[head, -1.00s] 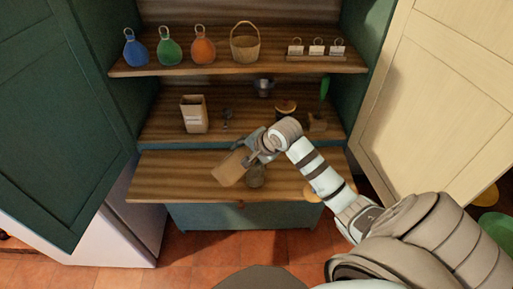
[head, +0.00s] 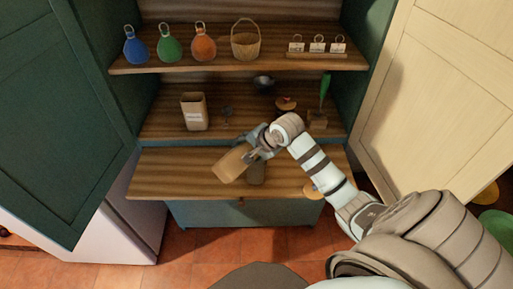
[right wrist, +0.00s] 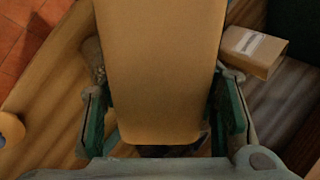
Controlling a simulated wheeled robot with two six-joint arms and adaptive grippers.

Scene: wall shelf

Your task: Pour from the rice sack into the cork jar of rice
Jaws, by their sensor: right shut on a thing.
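My right gripper (head: 254,146) is shut on a tan paper sack (head: 231,163), held above the pull-out board and leaning down to the left. In the right wrist view the sack (right wrist: 162,70) fills the middle between the fingers. The jar (head: 257,173) stands on the board just right of the sack, partly hidden by my gripper. In the right wrist view a glassy jar (right wrist: 93,62) shows left of the sack, partly covered by it. The sack's mouth and any falling rice cannot be made out. My left gripper is not in view.
A second, labelled paper bag (head: 194,112) stands on the middle shelf; it also shows in the right wrist view (right wrist: 254,51). Small items and a green-topped block (head: 317,121) are to its right. The board's left (head: 165,176) is clear.

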